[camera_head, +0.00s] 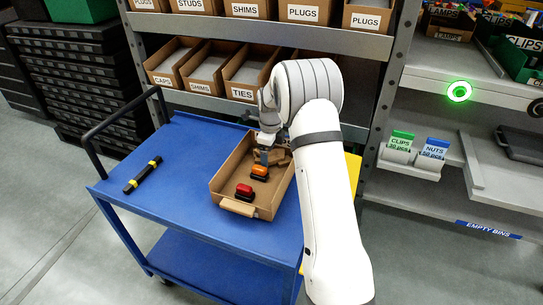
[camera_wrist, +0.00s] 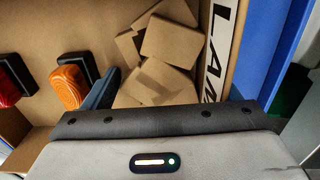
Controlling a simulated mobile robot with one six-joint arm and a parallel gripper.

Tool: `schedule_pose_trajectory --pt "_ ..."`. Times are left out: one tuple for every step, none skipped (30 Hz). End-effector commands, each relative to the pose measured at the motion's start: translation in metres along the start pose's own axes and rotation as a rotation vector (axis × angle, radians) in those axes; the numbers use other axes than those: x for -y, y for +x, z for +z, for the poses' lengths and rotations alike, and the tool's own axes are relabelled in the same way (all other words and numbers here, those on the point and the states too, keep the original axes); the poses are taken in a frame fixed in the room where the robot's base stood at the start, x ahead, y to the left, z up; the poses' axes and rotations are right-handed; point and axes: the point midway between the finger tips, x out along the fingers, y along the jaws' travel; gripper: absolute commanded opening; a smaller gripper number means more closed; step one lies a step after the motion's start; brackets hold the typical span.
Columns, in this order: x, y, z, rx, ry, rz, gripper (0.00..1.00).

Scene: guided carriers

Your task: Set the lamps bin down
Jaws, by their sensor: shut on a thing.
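The lamps bin (camera_head: 220,184) is an open brown cardboard bin at the blue cart's top. I cannot tell whether its base touches the cart or is slightly above it. It holds a red lamp (camera_head: 244,191), an orange lamp (camera_head: 260,172) and some folded cardboard. My gripper (camera_head: 264,153) is at the bin's far end, shut on its wall; the grip itself is partly hidden. In the wrist view the bin's label (camera_wrist: 217,50) shows "LAM" along its right wall, with the orange lamp (camera_wrist: 70,86) and cardboard pieces (camera_wrist: 165,50) inside.
The blue cart (camera_head: 180,200) has free room left of the bin, around a black and yellow stick (camera_head: 143,175). A shelf with labelled bins, such as the ties bin (camera_head: 243,80), stands behind. A right-hand shelf carries clips and nuts cards (camera_head: 415,150) and a green ring light (camera_head: 459,91).

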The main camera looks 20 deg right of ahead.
Motion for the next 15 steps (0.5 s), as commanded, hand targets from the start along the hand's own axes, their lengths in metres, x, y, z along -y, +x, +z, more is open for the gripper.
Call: schedule_pose_trajectory --pt "0.0 0.0049 0.0004 0.0 0.0 0.0 0.31" --pt "-0.0001 0.0074 0.0005 0.0 -0.001 0.0 0.31" --pt "0.0 0.0096 0.0007 0.001 -0.001 -0.001 0.31" --pt "0.0001 0.0102 0.0008 0.001 -0.001 -0.002 0.31" --pt "0.0002 0.0103 0.0009 0.002 -0.001 -0.002 0.31" --pt "0.0002 0.01 0.001 0.002 -0.001 -0.003 0.31" --pt "0.0002 0.0099 0.001 0.002 -0.001 -0.003 0.31" --pt "0.0001 0.0099 0.0011 0.002 -0.001 -0.003 0.31" --pt "0.0001 0.0098 0.0011 0.002 -0.001 -0.002 0.31" --pt "0.0 0.01 0.0011 0.002 -0.001 -0.002 0.31" --pt "0.0 0.0104 0.0011 0.002 -0.001 -0.002 0.31" --pt "-0.0001 0.0115 0.0011 0.002 -0.002 -0.002 0.31" --pt "-0.0001 0.0125 0.0012 0.002 -0.002 -0.002 0.31" --pt "-0.0006 0.0138 0.0008 0.0 -0.002 0.0 0.83" --pt "-0.0006 0.0134 0.0009 0.0 -0.002 0.0 0.87"
